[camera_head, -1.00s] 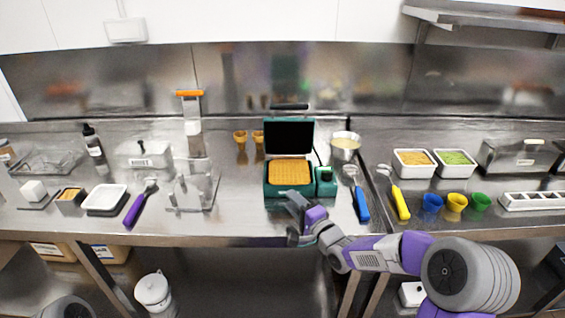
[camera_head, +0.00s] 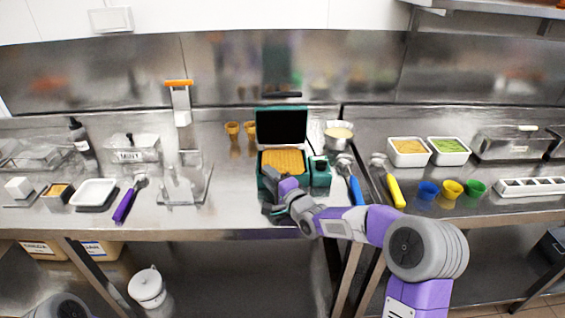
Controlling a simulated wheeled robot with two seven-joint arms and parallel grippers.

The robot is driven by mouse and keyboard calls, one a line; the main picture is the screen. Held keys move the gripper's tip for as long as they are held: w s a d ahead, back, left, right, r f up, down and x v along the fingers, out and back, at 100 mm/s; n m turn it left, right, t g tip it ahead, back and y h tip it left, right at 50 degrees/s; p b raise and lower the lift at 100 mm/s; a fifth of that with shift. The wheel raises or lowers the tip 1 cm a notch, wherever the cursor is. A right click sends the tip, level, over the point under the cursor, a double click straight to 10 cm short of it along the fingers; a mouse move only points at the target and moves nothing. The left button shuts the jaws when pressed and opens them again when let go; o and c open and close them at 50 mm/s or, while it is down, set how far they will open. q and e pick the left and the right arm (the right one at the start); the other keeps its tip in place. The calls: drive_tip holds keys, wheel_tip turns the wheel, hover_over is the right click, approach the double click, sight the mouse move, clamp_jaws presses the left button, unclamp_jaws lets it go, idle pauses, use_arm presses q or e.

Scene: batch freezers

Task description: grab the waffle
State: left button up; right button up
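The golden waffle (camera_head: 284,160) lies in the open green waffle maker (camera_head: 320,176), whose lid (camera_head: 282,126) stands up at the back. My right gripper (camera_head: 268,190) reaches in from the right and is at the front left edge of the waffle maker, just in front of the waffle. It hides part of the front of the waffle maker. Its fingers are small and partly hidden, so I cannot tell whether they are apart or whether they touch the waffle. My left gripper is out of view; only part of my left arm shows at the bottom left.
A blue-handled scoop (camera_head: 356,190) and a yellow-handled scoop (camera_head: 394,190) lie right of the waffle maker. A clear stand (camera_head: 184,187) is farther left, with bare counter between.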

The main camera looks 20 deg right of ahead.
clamp_jaws()
drive_tip(key=shift+r, duration=0.1)
